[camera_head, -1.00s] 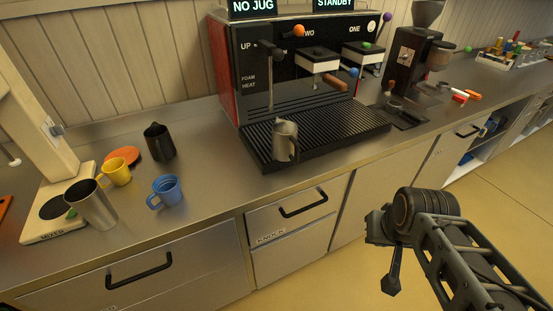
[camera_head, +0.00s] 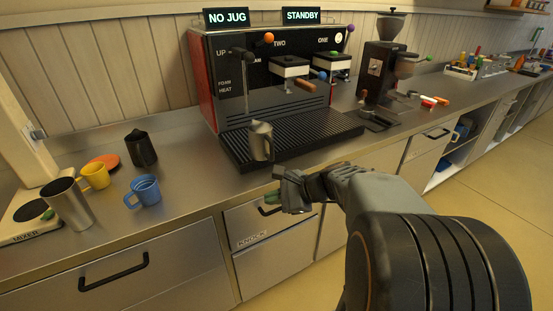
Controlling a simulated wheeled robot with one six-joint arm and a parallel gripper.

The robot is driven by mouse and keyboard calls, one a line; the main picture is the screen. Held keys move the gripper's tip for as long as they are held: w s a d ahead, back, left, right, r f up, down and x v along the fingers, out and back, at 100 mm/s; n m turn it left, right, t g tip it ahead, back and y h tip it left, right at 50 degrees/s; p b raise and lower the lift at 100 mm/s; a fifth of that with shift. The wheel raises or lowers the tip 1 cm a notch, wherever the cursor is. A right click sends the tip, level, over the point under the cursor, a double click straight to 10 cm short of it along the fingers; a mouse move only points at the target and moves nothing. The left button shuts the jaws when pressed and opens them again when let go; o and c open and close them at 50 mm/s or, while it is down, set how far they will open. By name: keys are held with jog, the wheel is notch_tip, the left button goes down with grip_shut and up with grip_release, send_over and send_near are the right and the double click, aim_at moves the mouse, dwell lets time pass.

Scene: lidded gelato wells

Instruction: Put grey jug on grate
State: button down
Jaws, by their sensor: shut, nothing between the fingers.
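The grey jug (camera_head: 262,141) stands upright on the front left part of the black ribbed grate (camera_head: 310,138) of the coffee machine. My gripper (camera_head: 277,190) is in front of the counter edge, below and slightly right of the jug, apart from it. It is shut and empty. My arm reaches in from the lower right and covers part of the drawer front behind it.
The coffee machine (camera_head: 207,85) shows a NO JUG sign (camera_head: 228,17). A black jug (camera_head: 141,149), a yellow cup (camera_head: 96,176), a blue cup (camera_head: 145,190) and a steel cup (camera_head: 68,203) stand at left. A grinder (camera_head: 378,72) stands at right.

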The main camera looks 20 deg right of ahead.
jog(key=w+d+r+m+t+h+b, duration=0.1)
jog(key=w+d+m+t, duration=0.2)
jog(key=d+m+t, duration=0.3)
jog(key=w+d+m+t+h+b, duration=0.1)
jog(key=w+d+m+t, duration=0.2)
jog(key=d+m, duration=0.45)
send_near(263, 141)
jog(key=shift+w+a+f+n+p, duration=0.1)
jog(key=shift+w+a+n+p, duration=0.2)
jog(key=shift+w, duration=0.25)
jog(key=shift+w+a+f+n+p, duration=0.1)
jog(key=shift+w+a+n+p, duration=0.15)
jog(key=shift+w, duration=0.25)
jog(key=shift+w, duration=0.1)
jog(key=b+x, duration=0.2)
jog(key=x, duration=0.5)
jog(key=shift+w, duration=0.2)
jog(key=shift+s+r, duration=0.1)
jog(key=shift+r, duration=0.05)
